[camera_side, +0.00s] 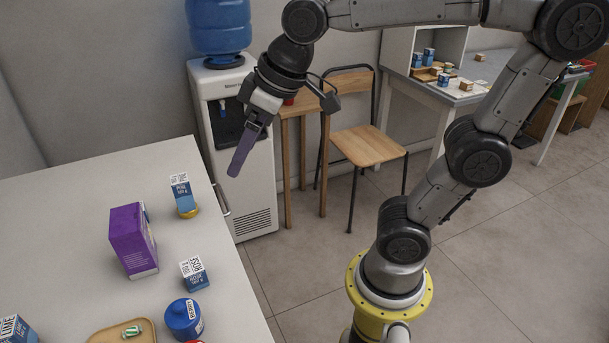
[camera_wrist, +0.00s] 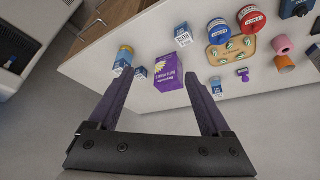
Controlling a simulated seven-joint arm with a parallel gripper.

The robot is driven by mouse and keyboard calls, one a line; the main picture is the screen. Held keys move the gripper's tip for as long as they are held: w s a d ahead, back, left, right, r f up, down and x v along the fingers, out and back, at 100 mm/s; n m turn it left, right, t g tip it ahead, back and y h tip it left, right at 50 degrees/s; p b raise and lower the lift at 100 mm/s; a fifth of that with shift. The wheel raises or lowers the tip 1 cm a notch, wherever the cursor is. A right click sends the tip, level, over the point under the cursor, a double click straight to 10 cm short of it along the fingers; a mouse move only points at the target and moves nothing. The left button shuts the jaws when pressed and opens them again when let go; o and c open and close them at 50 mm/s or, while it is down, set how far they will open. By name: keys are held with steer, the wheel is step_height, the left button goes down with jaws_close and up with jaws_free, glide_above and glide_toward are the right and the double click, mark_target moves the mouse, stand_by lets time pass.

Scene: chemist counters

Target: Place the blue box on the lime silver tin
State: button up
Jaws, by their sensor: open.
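My gripper (camera_side: 240,155) is open and empty, high beyond the far right edge of the white counter, apart from everything. Several boxes are blue. One blue-and-white box (camera_side: 181,191) stands on a round yellow-rimmed thing (camera_side: 190,212) at the far end. A ROSE box (camera_side: 194,275) stands nearer, and it also shows in the wrist view (camera_wrist: 183,36). A LIME box (camera_side: 14,330) is cut off at the lower left. A small blue box (camera_wrist: 141,73) is mostly hidden behind the purple box in the side view. I cannot pick out a lime silver tin for sure.
A tall purple box (camera_side: 133,240) stands mid-counter. A blue-lidded tin (camera_side: 184,319) and a wooden tray (camera_side: 98,340) are near the front; a red-lidded tin (camera_wrist: 251,18) stands beside them. The water cooler (camera_side: 237,140) and chair (camera_side: 366,146) stand beyond the counter.

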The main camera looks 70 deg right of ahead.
steer(key=s+d+f+m, duration=0.1)
steer(key=s+d+f, duration=0.1)
steer(key=s, duration=0.3)
steer(key=s+d+f+m+h, duration=0.1)
steer(key=s+f, duration=0.3)
steer(key=s, duration=0.1)
steer(key=shift+d, duration=0.4)
